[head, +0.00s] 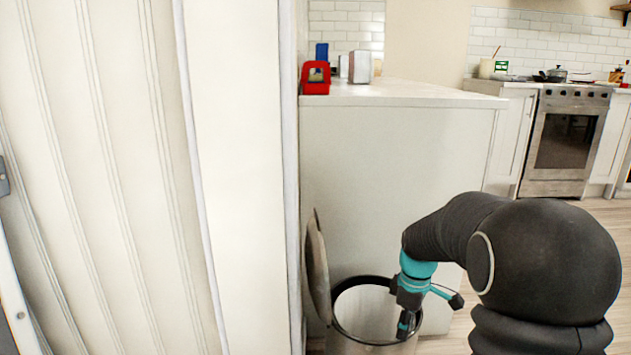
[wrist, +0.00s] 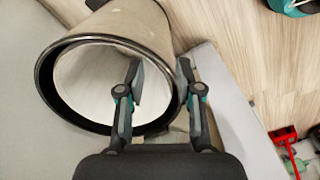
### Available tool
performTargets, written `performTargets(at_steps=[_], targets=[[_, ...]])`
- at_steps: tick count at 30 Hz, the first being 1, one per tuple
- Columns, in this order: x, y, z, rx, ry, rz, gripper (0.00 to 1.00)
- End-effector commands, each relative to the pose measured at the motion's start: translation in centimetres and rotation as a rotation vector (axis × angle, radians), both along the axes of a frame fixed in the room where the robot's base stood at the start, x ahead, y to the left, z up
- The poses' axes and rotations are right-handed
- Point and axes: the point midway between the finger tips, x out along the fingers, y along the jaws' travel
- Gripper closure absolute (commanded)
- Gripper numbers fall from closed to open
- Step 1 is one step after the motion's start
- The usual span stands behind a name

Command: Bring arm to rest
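My dark arm (head: 545,262) with teal bands reaches in from the right in the head view, bent downward at the wrist. My gripper (head: 430,316) hangs at the right rim of an open round bin (head: 368,347). Whether a finger touches the bin cannot be told. The visible inside of the bin looks pale and empty.
A round lid (head: 317,265) stands upright by the bin. A white cabinet block (head: 400,170) is behind it, with a red item (head: 315,78) on its worktop. A pale panelled wall (head: 120,180) fills the left. An oven (head: 566,140) stands at the far right.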

Motion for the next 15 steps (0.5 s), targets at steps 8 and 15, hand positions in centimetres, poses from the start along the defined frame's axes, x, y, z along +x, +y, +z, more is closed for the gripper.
performTargets(at_steps=[8, 15], targets=[[-7.3, 1.4, 5.9, 0.003, -0.045, -0.551, 0.65], [-13.8, 2.6, 10.9, 0.039, -0.117, -0.893, 0.65]])
